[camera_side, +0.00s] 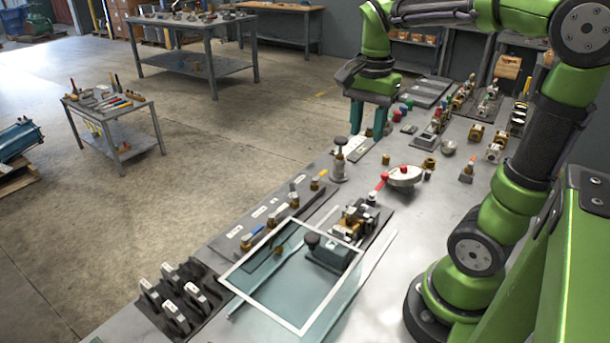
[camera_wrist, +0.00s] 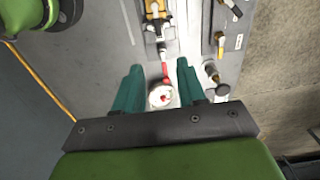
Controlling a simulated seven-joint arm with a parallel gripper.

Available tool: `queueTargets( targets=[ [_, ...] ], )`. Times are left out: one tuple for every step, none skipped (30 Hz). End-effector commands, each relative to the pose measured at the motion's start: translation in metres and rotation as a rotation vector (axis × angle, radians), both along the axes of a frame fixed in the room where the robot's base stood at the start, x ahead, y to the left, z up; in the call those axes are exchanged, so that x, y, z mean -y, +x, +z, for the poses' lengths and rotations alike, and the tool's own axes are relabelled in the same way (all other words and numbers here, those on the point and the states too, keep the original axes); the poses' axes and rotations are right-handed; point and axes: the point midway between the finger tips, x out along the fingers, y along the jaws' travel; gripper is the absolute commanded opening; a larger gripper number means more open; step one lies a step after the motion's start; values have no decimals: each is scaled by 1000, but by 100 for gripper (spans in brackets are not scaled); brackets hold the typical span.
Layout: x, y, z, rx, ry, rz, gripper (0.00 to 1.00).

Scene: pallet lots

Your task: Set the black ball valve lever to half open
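My gripper (camera_side: 368,128) points down above the bench with its two teal fingers apart and nothing between them. In the wrist view its open fingers (camera_wrist: 160,67) frame a pale round wheel and a red handle, seen beyond them. A valve panel (camera_side: 229,254) lies along the bench's left edge, with several small valves and coloured levers. A dark lever (camera_wrist: 235,9) shows on this panel at the top right of the wrist view. It may be the black ball valve lever, but I cannot be sure. Its exact angle is too small to tell. My gripper is apart from the panel.
The pale wheel (camera_side: 404,175) with a red handle (camera_side: 380,185) and a black-topped post (camera_side: 340,165) stand on the bench. A brass assembly (camera_side: 354,222) and a white-framed clear panel (camera_side: 300,324) lie nearer. Several fittings crowd the right side.

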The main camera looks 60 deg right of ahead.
Motion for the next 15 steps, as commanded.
queueTargets(
  targets=[
    [-2,-2,-2,-10,6,-24,40],
    [-2,-3,-3,-13,9,-34,40],
    [-3,-3,-6,-14,10,-38,40],
    [-3,-3,-9,-13,9,-37,40],
    [-3,-3,-12,-14,9,-37,40],
    [-3,-3,-18,-15,9,-36,40],
    [-3,-3,-23,-15,10,-36,40],
    [-3,-3,-29,-16,11,-35,40],
    [-3,-3,-37,-16,11,-34,40],
    [-3,-3,-44,-17,11,-34,40],
    [-3,-3,-50,-16,11,-33,40],
    [-4,-4,-59,-16,11,-33,40],
    [-4,-3,-66,-16,11,-33,40],
    [-4,-3,-73,-17,11,-32,40],
    [-4,-3,-82,-16,12,-32,40]
  ],
)
